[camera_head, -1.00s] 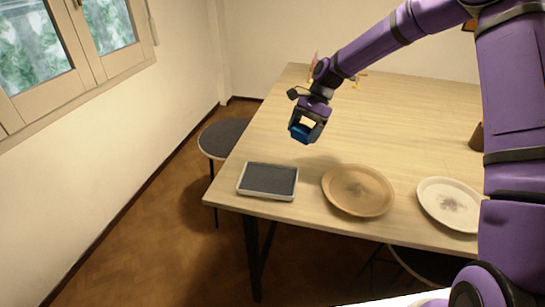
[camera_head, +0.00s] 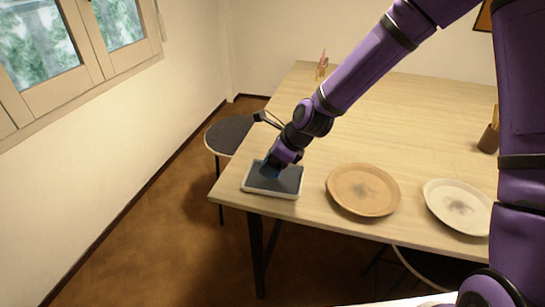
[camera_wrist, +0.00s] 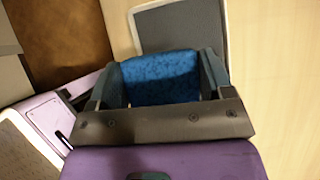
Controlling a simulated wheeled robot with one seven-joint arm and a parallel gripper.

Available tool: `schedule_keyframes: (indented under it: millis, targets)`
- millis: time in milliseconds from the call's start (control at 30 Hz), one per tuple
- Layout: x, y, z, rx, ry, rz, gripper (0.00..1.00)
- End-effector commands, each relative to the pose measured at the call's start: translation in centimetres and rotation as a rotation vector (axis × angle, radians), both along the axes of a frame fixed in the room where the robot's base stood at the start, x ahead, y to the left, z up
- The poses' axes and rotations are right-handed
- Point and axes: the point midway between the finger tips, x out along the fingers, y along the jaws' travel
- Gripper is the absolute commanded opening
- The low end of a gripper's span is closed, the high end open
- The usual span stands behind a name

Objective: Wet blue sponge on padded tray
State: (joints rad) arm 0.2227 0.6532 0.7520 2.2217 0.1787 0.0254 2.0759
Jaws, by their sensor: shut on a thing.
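The blue sponge (camera_wrist: 162,77) sits between the two fingers of my gripper (camera_wrist: 160,82) in the wrist view, and the gripper is shut on it. In the head view my gripper (camera_head: 274,168) is low over the padded tray (camera_head: 269,192), near its back middle. The sponge is mostly hidden by the gripper there. The tray has a pale rim and a dark grey pad, which also shows beyond the sponge in the wrist view (camera_wrist: 180,25). I cannot tell whether the sponge touches the pad.
A tan round plate (camera_head: 345,200) lies right of the tray, and a paler plate (camera_head: 440,195) lies further right. A brown cup (camera_head: 488,140) stands at the table's right. A round stool (camera_head: 226,134) is left of the table (camera_head: 400,130). The table's middle is clear.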

Motion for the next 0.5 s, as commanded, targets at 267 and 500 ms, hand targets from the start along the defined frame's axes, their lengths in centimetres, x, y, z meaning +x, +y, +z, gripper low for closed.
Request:
schedule_keyframes:
  millis: [267,500]
  targets:
    - [-0.1,0.0,-2.8,0.000,0.002,0.004,0.55]
    - [0.0,0.0,-4.3,0.000,0.002,0.002,0.55]
